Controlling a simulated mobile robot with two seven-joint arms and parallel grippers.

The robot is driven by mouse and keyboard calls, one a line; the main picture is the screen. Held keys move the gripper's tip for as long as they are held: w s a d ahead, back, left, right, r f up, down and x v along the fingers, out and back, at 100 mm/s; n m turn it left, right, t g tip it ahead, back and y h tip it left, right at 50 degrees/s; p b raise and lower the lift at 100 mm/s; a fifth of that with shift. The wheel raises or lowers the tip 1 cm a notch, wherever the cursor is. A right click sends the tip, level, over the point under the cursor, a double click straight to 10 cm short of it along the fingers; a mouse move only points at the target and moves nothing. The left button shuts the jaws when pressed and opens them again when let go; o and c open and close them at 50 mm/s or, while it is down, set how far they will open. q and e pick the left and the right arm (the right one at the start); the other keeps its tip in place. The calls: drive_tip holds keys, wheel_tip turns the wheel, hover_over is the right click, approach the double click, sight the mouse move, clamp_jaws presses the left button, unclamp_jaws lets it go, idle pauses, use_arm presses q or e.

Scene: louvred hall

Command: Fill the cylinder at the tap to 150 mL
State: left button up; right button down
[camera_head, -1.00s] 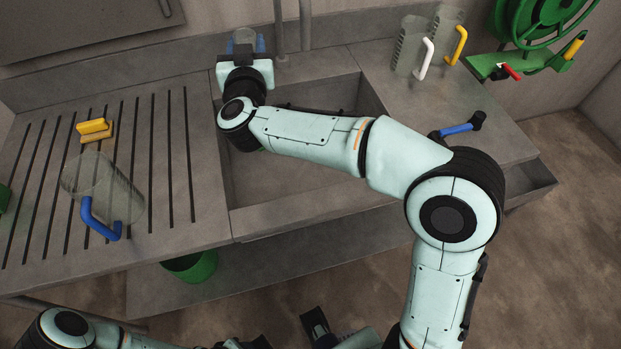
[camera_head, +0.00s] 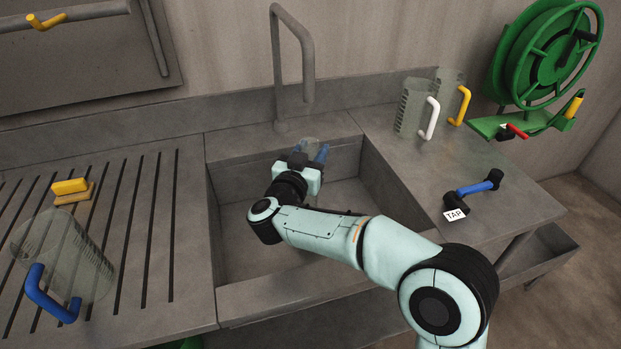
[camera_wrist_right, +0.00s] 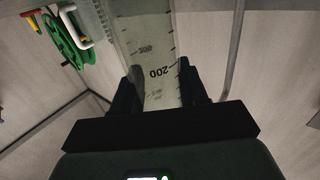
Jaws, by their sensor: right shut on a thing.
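My right gripper (camera_head: 310,156) is shut on a clear measuring cylinder (camera_head: 309,144), mostly hidden by the gripper in the head view. It holds the cylinder over the sink, with its top a little below the open end of the grey tap spout (camera_head: 307,80) in the picture. In the right wrist view the cylinder (camera_wrist_right: 150,45) stands between the dark fingers (camera_wrist_right: 160,82), with printed marks and "200" showing. I cannot make out any water in it. The blue tap lever (camera_head: 478,187) is on the right counter by a white "TAP" label (camera_head: 455,215). My left gripper is out of view.
Jugs with white (camera_head: 429,120) and yellow (camera_head: 461,106) handles stand at back right. A green hose reel (camera_head: 545,55) is beyond. The sink (camera_head: 235,235) has free room.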

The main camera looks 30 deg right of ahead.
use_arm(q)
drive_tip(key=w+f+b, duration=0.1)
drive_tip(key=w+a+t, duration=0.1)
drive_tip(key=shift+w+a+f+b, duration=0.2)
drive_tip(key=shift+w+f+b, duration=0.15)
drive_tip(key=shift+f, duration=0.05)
use_arm(e)
wheel_tip(320, 180, down, 5)
drive_tip(key=shift+r, duration=0.15)
drive_tip(key=c, duration=0.6)
unclamp_jaws()
drive_tip(key=shift+f, duration=0.2)
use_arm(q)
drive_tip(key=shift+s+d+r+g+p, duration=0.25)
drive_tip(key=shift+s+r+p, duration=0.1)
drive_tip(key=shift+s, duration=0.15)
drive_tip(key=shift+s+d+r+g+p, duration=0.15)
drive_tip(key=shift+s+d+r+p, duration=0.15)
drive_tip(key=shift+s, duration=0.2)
use_arm(e)
drive_tip(key=v, duration=0.7)
drive_tip(key=shift+s+a+r, duration=0.2)
drive_tip(key=shift+a, duration=0.05)
